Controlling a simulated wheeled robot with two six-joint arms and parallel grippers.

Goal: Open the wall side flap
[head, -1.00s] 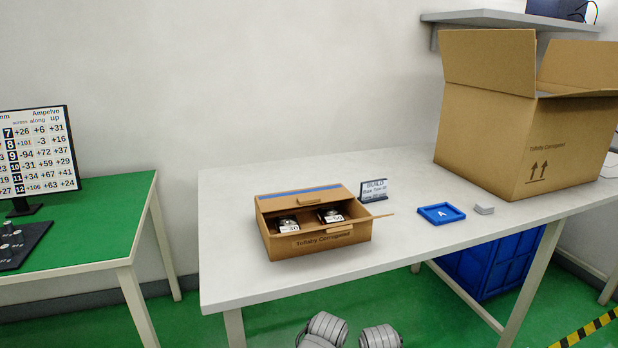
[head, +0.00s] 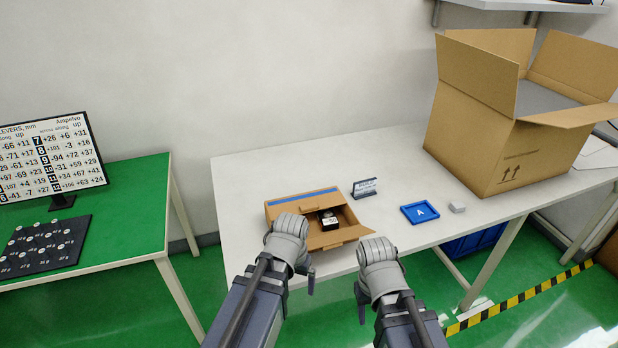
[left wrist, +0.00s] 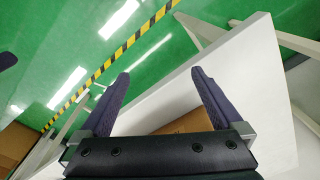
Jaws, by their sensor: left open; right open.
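The small cardboard box (head: 349,236) stands on the white table, partly behind my left gripper in the head view. Its wall side flap (head: 290,203), with a blue stripe along the wall edge, lies inward over the back part of the box. A dark item with a white label (head: 328,220) shows inside. My left gripper (head: 305,280) is in front of the box at its left, open and empty; its spread fingers also show in the left wrist view (left wrist: 160,75), with brown cardboard (left wrist: 188,123) behind them. My right gripper (head: 366,300) is open and empty, right of and in front of the box.
A small sign (head: 365,188) stands close behind the box's right side. A blue tray (head: 408,219) marked A and a grey block (head: 457,207) lie to the right. A large open carton (head: 470,140) stands further right. The table left of the box is clear.

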